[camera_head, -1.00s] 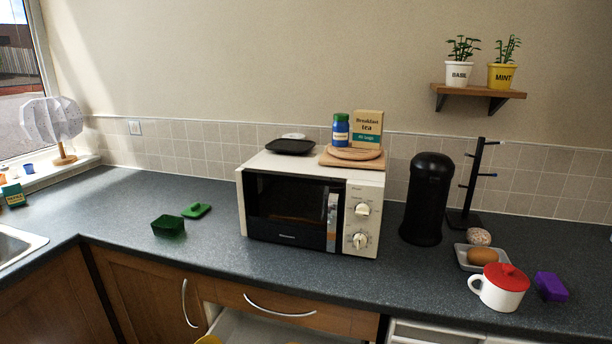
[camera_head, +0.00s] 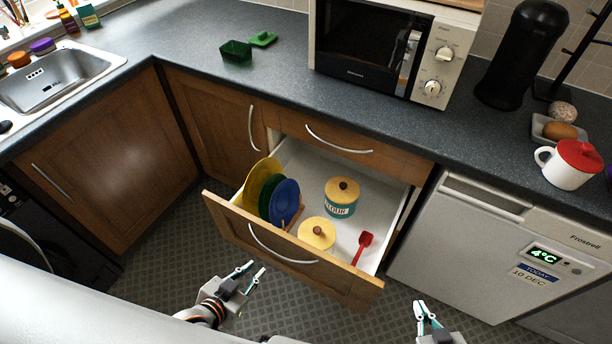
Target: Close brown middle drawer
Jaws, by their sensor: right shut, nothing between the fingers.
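The brown middle drawer (camera_head: 334,275) is pulled far out below a shut upper drawer front (camera_head: 350,147). Its curved metal handle (camera_head: 282,247) is on the front panel. Inside stand upright yellow, green and blue plates (camera_head: 284,202) in a rack, a flour canister (camera_head: 341,199), a round yellow lid (camera_head: 317,233) and a red spatula (camera_head: 362,246). My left gripper (camera_head: 257,266) is open and empty, in front of the drawer's left part and apart from it. My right gripper (camera_head: 427,311) is shut and empty, to the right of the drawer's front corner.
A white fridge (camera_head: 470,240) stands right of the drawer. Brown cabinet doors (camera_head: 110,190) are to the left. The counter above holds a microwave (camera_head: 375,50), a green box (camera_head: 236,52) and a red-lidded cup (camera_head: 572,165). The patterned floor (camera_head: 170,245) before the drawer is clear.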

